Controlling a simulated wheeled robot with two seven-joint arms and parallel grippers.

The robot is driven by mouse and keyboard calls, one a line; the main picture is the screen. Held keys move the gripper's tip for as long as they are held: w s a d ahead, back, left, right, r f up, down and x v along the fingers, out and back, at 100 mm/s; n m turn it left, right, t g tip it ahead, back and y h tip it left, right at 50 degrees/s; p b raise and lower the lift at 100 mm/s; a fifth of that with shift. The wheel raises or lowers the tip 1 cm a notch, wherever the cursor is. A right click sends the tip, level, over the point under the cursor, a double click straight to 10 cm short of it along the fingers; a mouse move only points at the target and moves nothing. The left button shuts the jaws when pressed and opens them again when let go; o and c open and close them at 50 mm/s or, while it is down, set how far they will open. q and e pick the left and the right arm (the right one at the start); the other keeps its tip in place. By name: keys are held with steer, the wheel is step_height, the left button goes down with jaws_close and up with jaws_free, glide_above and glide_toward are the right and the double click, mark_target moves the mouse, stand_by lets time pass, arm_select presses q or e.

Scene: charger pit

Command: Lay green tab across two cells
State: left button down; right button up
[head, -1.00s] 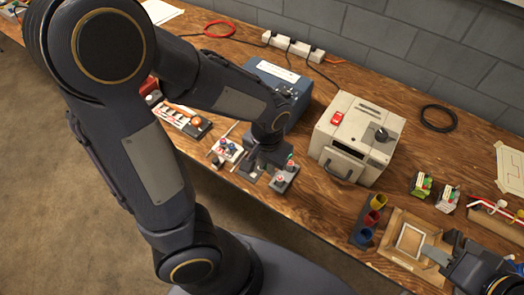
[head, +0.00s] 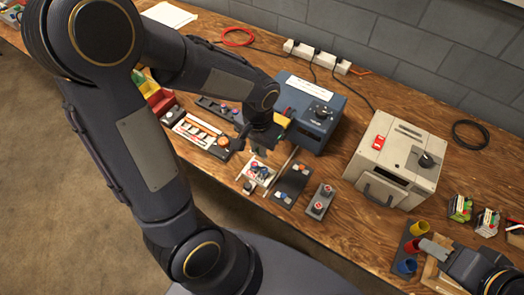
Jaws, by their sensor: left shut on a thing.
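My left gripper (head: 258,148) is low over the bench, beside the small white tray (head: 246,186) with red and blue pieces in it. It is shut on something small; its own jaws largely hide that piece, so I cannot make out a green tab. A dark plate (head: 291,184) with orange and blue round pieces lies to the right of the white tray. A grey block (head: 319,202) with two red-topped round cells lies further right. My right gripper (head: 432,247) is at the lower right, over the cup rack; its jaw opening is unclear.
A blue box (head: 318,125) with a knob stands behind the gripper. A beige box (head: 395,165) stands to the right. A strip with orange pieces (head: 199,135) lies at left.

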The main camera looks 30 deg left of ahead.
arm_select(q)
steer(key=shift+d+f+b, duration=0.1)
steer(key=shift+f+b, duration=0.6)
steer(key=shift+f, duration=0.1)
step_height(320, 180, down, 5)
steer(key=b, duration=0.4)
steer(key=shift+r, duration=0.1)
steer(key=shift+f+b, duration=0.4)
stand_by(0.5)
steer(key=c, duration=1.3)
jaws_free()
steer(key=shift+c, duration=0.2)
steer(key=shift+r, duration=0.1)
steer(key=shift+r+p, duration=3)
steer(key=shift+r, duration=0.5)
